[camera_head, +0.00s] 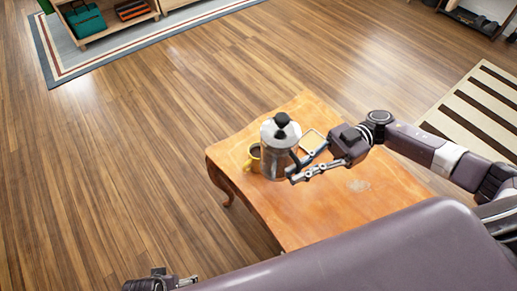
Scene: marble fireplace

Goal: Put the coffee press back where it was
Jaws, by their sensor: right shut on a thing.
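The coffee press (280,148) is a steel and glass cylinder with a black knob on its lid. It stands upright over the far left part of the wooden table (345,205); I cannot tell whether its base touches the top. My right gripper (297,170) comes in from the right and is shut on the coffee press at its handle side. My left gripper (175,283) shows only in part at the bottom edge, away from the table, and its fingers are not clear.
A yellow mug (254,157) is close beside the press on the left. The table's front right part is bare. A striped rug (485,105) and a low shelf (115,22) are farther off.

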